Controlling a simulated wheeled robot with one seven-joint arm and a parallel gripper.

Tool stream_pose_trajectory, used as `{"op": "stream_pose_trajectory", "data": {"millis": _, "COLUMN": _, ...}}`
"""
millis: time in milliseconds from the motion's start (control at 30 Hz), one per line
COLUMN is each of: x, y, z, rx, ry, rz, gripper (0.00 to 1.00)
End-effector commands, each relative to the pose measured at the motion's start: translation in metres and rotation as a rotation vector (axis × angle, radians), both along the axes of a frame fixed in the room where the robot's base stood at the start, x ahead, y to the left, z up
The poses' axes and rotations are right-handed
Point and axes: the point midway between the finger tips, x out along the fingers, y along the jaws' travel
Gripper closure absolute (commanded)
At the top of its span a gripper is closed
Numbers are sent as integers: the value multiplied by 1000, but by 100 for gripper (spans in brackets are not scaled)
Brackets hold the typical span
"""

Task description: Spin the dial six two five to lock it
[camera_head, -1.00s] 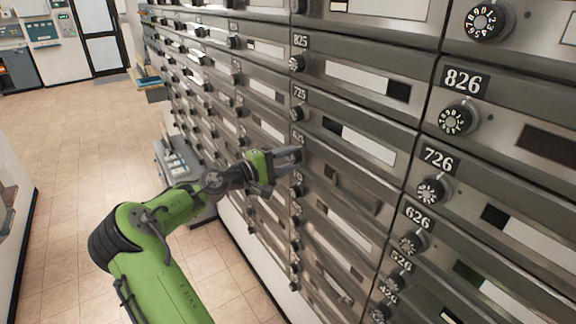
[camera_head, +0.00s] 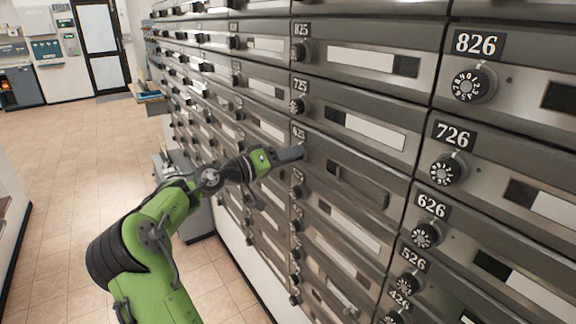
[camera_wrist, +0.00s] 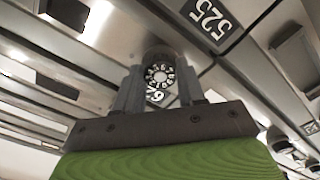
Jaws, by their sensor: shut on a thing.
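The 625 label (camera_head: 298,133) is on a grey mailbox door in the middle column of the head view. My gripper (camera_head: 299,153) is just below this label, at the dial's place, and hides that dial in the head view. In the wrist view the round black dial with white digits (camera_wrist: 160,76) sits between the two fingers of my gripper (camera_wrist: 160,88). The fingers are shut on it, one on each side. The digits are too small to read the setting surely. The 625 door (camera_head: 350,172) lies flush with its neighbours.
Neighbouring dials stand close by, such as the 725 dial (camera_head: 298,105) above and the 626 dial (camera_head: 426,235) to the right. The 525 label (camera_wrist: 211,18) shows upside down in the wrist view. The tiled floor (camera_head: 80,170) at left is open.

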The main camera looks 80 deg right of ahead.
Motion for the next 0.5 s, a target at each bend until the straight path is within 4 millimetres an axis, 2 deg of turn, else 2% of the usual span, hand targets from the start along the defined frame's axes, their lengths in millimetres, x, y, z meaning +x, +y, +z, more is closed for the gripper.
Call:
{"op": "stream_pose_trajectory", "data": {"millis": 33, "x": 0, "y": 0, "z": -5, "rx": -27, "ry": -35, "rz": -1, "gripper": 91}}
{"op": "stream_pose_trajectory", "data": {"millis": 500, "x": 0, "y": -1, "z": -6, "rx": -320, "ry": -369, "rz": -2, "gripper": 91}}
